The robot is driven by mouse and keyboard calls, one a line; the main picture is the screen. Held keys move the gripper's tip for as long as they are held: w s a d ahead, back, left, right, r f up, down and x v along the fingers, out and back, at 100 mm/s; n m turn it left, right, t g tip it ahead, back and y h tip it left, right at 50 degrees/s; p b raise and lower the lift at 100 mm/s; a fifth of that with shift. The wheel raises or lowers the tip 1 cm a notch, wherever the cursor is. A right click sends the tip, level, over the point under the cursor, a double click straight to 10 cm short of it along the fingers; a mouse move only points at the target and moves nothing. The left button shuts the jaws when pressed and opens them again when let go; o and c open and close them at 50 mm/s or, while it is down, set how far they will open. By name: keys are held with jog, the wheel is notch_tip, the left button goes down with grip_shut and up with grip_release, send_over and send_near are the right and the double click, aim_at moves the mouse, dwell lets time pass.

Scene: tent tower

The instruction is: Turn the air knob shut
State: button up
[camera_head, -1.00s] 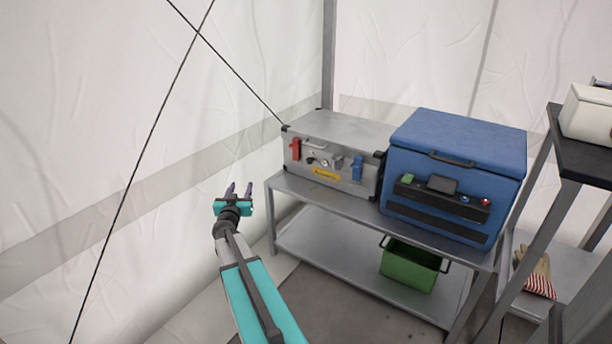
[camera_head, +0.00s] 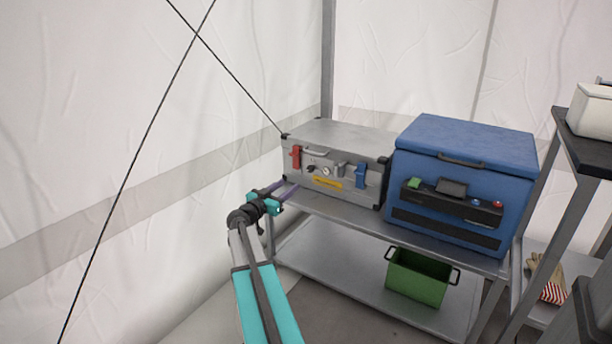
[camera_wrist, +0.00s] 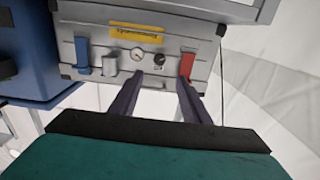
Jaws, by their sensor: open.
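A grey metal case (camera_head: 345,136) stands on the left end of the metal bench. Its front has a red latch (camera_head: 296,157), a round white gauge (camera_head: 326,170), a small metal latch (camera_head: 339,169), a blue latch (camera_head: 361,174) and a yellow label. A small dark knob (camera_head: 310,168) sits between the red latch and the gauge; it also shows in the wrist view (camera_wrist: 159,69). My gripper (camera_head: 289,186) is open and empty, near the case's lower left front. In the wrist view the fingertips (camera_wrist: 159,78) appear either side of the knob, apparently short of it.
A blue cooler box (camera_head: 465,136) stands right of the case on the bench (camera_head: 345,211). A green bin (camera_head: 418,279) is on the lower shelf. A dark rack (camera_head: 590,150) stands at the right. The tent wall is close on the left.

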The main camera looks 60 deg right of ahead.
aim_at(309, 170)
jog(key=d+b, duration=0.4)
jog(key=d, duration=0.8)
jog(key=shift+f+b, duration=0.15)
jog(key=shift+b, duration=0.25)
jog(key=shift+d+b, duration=0.3)
jog(key=shift+d, duration=0.65)
